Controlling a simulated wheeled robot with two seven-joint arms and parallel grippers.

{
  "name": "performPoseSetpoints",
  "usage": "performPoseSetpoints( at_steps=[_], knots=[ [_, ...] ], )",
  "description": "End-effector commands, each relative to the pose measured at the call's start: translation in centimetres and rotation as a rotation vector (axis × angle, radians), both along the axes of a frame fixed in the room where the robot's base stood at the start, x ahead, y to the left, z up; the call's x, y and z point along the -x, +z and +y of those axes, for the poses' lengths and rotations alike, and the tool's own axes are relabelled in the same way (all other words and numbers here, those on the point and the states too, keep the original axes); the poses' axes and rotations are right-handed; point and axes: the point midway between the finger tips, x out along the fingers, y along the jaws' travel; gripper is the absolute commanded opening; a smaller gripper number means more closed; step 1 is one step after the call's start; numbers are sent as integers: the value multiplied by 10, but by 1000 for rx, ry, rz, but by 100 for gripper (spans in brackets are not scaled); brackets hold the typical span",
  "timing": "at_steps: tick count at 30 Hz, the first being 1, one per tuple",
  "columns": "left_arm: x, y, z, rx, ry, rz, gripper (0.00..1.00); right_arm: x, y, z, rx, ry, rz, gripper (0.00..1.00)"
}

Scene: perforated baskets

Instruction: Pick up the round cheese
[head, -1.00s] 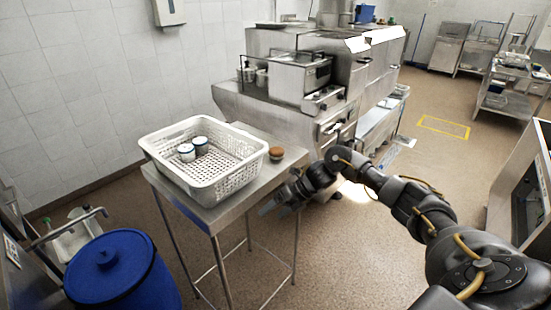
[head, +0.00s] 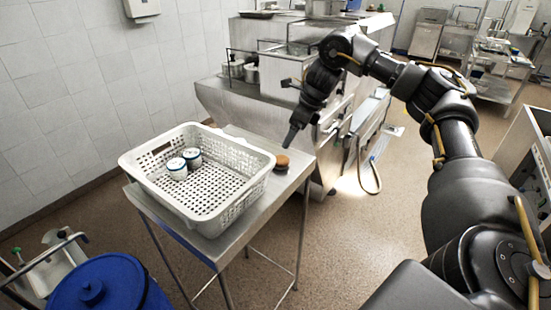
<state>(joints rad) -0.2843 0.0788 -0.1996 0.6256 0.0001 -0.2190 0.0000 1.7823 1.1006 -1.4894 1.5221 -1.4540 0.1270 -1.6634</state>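A small round brown-orange item (head: 282,161), which looks like the round cheese, sits on the steel table (head: 236,240) just right of the basket. My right gripper (head: 292,136) points down just above and behind it, apart from it as far as I can see. Its fingers overlap in this view, so I cannot tell how wide they are open. Nothing shows held in it. My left gripper is not in view.
A white perforated basket (head: 222,215) fills most of the table and holds two white-and-blue containers, one (head: 177,169) in front of the other (head: 193,157). Steel kitchen equipment (head: 245,110) stands behind. A blue lidded bin (head: 100,285) stands at front left.

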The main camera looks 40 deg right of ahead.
Motion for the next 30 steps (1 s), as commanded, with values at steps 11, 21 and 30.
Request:
performPoseSetpoints(
  at_steps=[11, 21, 30],
  knots=[
    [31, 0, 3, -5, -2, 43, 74, -5, -40, -2, 0, -19, 3, 78],
    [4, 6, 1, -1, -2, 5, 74, -11, -55, 3, 0, -16, 2, 78],
    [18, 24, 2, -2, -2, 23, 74, -23, -93, 12, 0, -15, 2, 78]
  ],
)
